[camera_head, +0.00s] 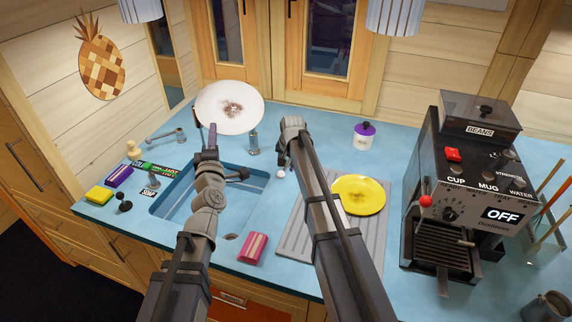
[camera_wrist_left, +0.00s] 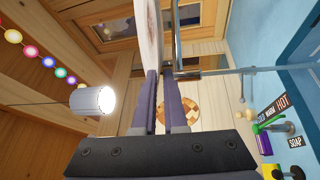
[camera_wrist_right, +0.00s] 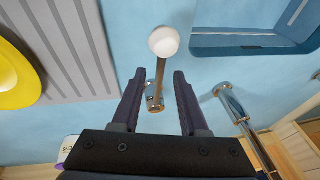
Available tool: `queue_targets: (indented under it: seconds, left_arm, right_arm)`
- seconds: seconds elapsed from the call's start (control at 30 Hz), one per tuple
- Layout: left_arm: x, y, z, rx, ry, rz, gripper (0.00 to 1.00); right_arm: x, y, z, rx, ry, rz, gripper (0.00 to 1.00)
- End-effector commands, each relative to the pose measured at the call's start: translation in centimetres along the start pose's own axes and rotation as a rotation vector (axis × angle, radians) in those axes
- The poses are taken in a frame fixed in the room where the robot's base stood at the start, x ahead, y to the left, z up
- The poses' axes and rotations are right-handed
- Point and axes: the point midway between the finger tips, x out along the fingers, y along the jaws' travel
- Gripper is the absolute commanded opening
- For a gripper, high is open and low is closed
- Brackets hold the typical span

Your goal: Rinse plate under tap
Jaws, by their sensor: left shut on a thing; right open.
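My left gripper (camera_head: 205,132) is shut on the rim of a white plate (camera_head: 230,107) with a brown stain at its centre. The plate is raised behind the sink (camera_head: 171,209); its edge shows between the fingers in the left wrist view (camera_wrist_left: 154,35). A metal tap post (camera_head: 253,143) stands beside the plate; metal tubing shows in the left wrist view (camera_wrist_left: 215,72). My right gripper (camera_head: 291,124) is open. In the right wrist view, a metal lever with a white ball knob (camera_wrist_right: 164,41) lies between and beyond its fingers, with no visible contact.
A yellow stained plate (camera_head: 358,195) lies on the grey draining mat (camera_head: 295,243). A pink sponge (camera_head: 252,248) lies in front of the sink. A purple-lidded jar (camera_head: 364,133) stands behind, and a coffee machine (camera_head: 465,185) fills the right. Soap items and sponges (camera_head: 99,194) lie left.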

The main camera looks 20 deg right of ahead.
Motion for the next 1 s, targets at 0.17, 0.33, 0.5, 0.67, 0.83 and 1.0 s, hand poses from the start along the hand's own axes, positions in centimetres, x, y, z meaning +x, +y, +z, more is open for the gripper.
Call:
queue_targets:
  seconds: [0.17, 0.33, 0.5, 0.67, 0.83, 1.0]
  left_arm:
    - [0.3, 1.7, -0.2, 0.0, 0.001, 0.001, 0.0]
    - [0.6, 4.0, -0.4, 0.0, 0.001, 0.001, 0.0]
    - [1.0, 6.6, -0.6, 0.0, 0.001, 0.001, 0.0]
    - [1.4, 9.0, -0.8, 0.0, 0.001, 0.001, 0.0]
    - [1.6, 10.7, -1.0, 0.0, 0.001, 0.001, 0.0]
    - [1.7, 11.0, -1.0, 0.0, 0.001, 0.001, 0.0]
  right_arm:
    - [-1.8, 0.0, -0.1, 0.0, 0.0, 0.0, 0.43]
    - [-4.2, -0.1, -0.1, 0.0, 0.0, 0.0, 0.43]
    - [-7.0, -0.1, -0.1, 0.0, 0.0, 0.0, 0.43]
    - [-9.6, -0.1, -0.1, 0.0, 0.0, 0.0, 0.43]
    - [-11.4, 0.0, -0.1, 0.0, 0.0, 0.0, 0.43]
    - [-11.8, 0.0, 0.0, 0.0, 0.0, 0.0, 0.43]
